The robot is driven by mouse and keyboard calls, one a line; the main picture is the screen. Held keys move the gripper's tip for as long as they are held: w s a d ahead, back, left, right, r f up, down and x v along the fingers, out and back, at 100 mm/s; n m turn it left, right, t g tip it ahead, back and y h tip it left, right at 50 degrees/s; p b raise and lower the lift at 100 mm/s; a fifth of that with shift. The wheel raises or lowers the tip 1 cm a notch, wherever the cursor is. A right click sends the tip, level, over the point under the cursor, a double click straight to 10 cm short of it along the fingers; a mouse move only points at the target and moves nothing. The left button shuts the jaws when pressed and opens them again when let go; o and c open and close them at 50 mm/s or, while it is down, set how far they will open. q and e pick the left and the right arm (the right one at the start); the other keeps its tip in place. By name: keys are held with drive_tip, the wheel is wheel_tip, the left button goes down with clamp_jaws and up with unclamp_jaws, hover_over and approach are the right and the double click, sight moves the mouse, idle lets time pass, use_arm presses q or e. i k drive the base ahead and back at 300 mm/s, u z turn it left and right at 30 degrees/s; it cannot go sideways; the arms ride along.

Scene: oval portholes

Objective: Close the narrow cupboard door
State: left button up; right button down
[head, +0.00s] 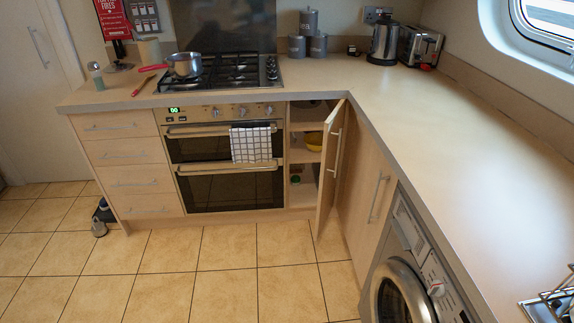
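The narrow cupboard door (329,165) stands open between the oven and the corner. It is swung out toward me, with its upright bar handle (335,153) on the face turned to the right. Part of the inside is hidden by the door. Neither of my grippers is in view.
The oven (225,165) with a checked towel is left of the cupboard. A closed corner cupboard (367,195) and washing machine (405,275) stand at the right, under the worktop (460,120). The tiled floor (225,270) in front is clear.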

sight(332, 127)
drive_tip(key=u, duration=0.5)
drive_tip(key=i, duration=1.8)
drive_tip(key=z, duration=0.55)
